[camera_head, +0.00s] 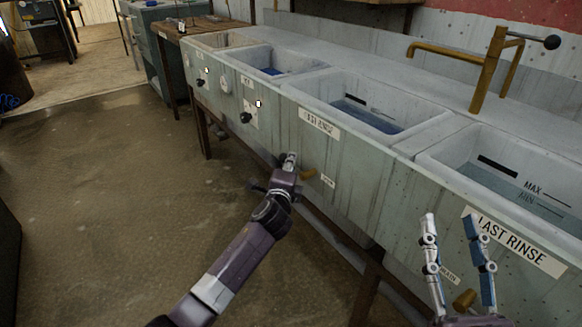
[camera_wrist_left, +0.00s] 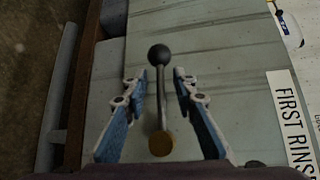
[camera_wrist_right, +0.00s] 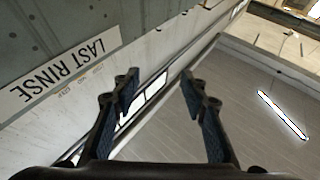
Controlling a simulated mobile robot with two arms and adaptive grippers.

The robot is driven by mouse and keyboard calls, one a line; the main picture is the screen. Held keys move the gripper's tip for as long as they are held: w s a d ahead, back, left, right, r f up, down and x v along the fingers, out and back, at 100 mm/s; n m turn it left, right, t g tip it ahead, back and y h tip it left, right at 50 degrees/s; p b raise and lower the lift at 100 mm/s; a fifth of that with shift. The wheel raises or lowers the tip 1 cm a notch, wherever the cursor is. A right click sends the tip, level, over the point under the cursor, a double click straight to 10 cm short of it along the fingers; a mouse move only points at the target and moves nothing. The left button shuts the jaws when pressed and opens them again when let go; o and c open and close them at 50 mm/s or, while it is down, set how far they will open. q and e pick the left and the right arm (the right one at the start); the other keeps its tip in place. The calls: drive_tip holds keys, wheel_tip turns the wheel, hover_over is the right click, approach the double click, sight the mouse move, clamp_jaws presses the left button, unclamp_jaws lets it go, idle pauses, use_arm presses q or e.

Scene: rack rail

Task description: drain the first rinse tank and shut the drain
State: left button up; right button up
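The first rinse tank (camera_head: 319,121) is a pale basin with a FIRST RINSE label, which also shows in the left wrist view (camera_wrist_left: 290,120). Blue water (camera_head: 368,115) stands in it, below a black mark. On its front is a brass drain fitting (camera_head: 308,175). In the left wrist view a drain lever with a black ball knob (camera_wrist_left: 159,54) runs from a brass end (camera_wrist_left: 161,145). My left gripper (camera_wrist_left: 158,76) is open, with one finger on each side of the lever and gaps between. My right gripper (camera_head: 452,224) is open and empty before the last rinse tank.
The last rinse tank (camera_head: 518,241) stands at the right with water and MAX and MIN marks. A brass tap with a black-knobbed lever (camera_head: 488,70) stands behind. More basins and dark knobs (camera_head: 246,118) lie to the left. The floor (camera_head: 110,190) in front is clear.

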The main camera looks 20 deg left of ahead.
use_arm(q)
drive_tip(key=shift+w, duration=0.25)
clamp_jaws()
idle(0.4)
